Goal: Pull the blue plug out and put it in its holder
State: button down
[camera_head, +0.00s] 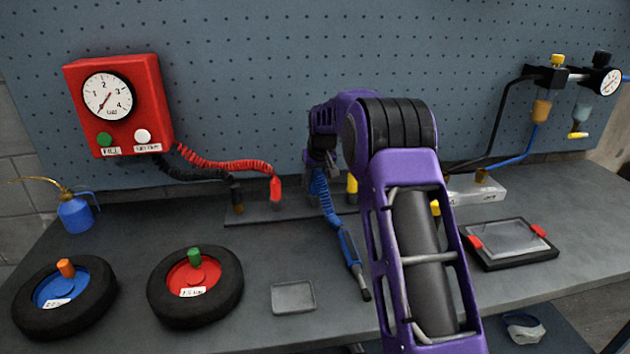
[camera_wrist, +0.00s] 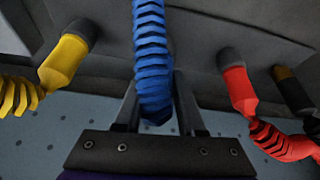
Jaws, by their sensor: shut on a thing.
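My gripper (camera_head: 320,172) is at the back of the bench, by the strip of plugs, and partly hidden by my arm. Its two fingers (camera_wrist: 158,100) show in the wrist view, with the blue coiled hose (camera_wrist: 150,50) running between and in front of them. The hose hides what the fingers hold; the blue plug's body is not clearly seen. In the head view the blue hose (camera_head: 322,192) hangs from the gripper to a blue wand (camera_head: 350,248) on the bench. I cannot tell whether the plug is seated. No holder is clearly identifiable.
A yellow plug (camera_wrist: 68,50) and a red plug (camera_wrist: 238,85) flank the fingers, with a black plug (camera_wrist: 290,90) beyond. A red gauge box (camera_head: 118,105), two wheels (camera_head: 228,290), a grey dish (camera_head: 293,296) and a tablet-like tray (camera_head: 505,240) surround the work area.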

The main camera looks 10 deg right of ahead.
jog(key=shift+f, duration=0.15)
jog(key=shift+c, duration=2.1)
grip_release()
